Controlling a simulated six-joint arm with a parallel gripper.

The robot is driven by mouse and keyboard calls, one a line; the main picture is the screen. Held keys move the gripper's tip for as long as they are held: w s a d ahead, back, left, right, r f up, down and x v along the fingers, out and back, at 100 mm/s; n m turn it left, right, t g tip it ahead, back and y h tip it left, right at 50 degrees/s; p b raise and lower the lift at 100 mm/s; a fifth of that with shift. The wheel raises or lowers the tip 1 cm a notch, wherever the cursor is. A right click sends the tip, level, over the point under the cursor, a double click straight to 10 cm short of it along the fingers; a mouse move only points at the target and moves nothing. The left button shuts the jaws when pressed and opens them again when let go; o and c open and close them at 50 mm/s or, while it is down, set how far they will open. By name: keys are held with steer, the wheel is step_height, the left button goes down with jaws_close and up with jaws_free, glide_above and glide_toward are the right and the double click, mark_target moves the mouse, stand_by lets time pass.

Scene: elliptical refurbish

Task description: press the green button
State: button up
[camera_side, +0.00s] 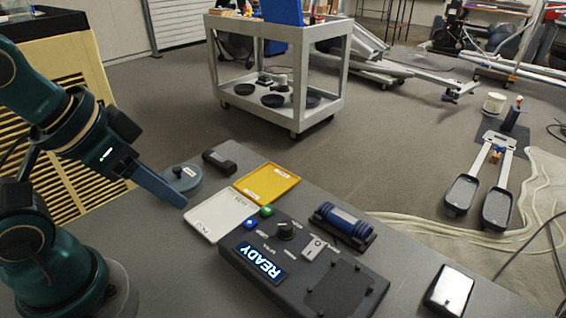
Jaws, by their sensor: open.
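The green button (267,211) sits at the upper left corner of a dark control box (312,287) on the grey table. A blue button (251,223) is just beside it, nearer the box's left edge. A lit display reading READY (261,263) is on the box's front left. My gripper (181,203) is at the left, above the table and left of the white tray, apart from the green button. It points down and to the right. Its fingers are seen edge-on, and it is open with nothing visible in it.
A white tray (222,214) and a yellow tray (267,183) lie behind the box. A round grey-blue disc (183,177) and a black object (219,162) lie near my gripper. A blue cylinder (342,220) lies in a holder right of the buttons. A white-topped block (450,290) is at the right.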

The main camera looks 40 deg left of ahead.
jaws_close()
stand_by(1.6)
